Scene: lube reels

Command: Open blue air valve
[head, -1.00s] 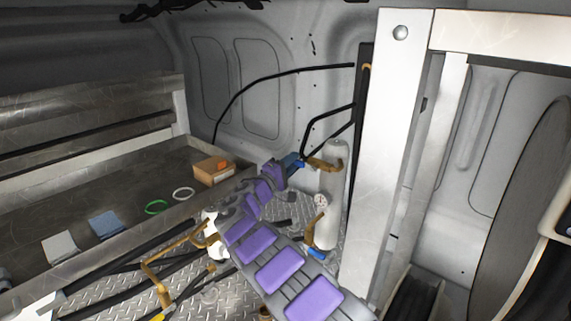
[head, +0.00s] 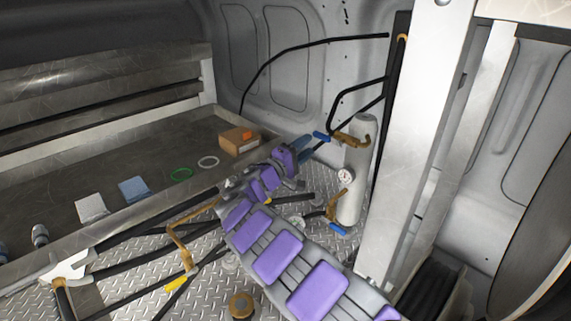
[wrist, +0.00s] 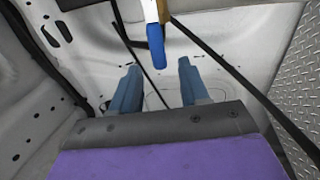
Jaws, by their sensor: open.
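A blue valve handle (head: 321,136) sticks out to the left from a brass fitting (head: 350,139) at the top of an upright white cylinder (head: 352,185). A second blue handle (head: 338,230) sits on the lower brass fitting. In the wrist view one blue handle (wrist: 156,47) hangs down at the top middle, its tip near the gap between my fingertips. My gripper (wrist: 158,68) is open and empty, with one finger on each side of that gap. In the head view my gripper (head: 309,145) is close to the upper handle; contact cannot be told.
A pressure gauge (head: 345,176) is on the cylinder. Black hoses (head: 345,95) run behind the handle. A white post (head: 420,130) stands just right of the cylinder. A metal bench (head: 60,180) with a cardboard box (head: 240,141) is at left.

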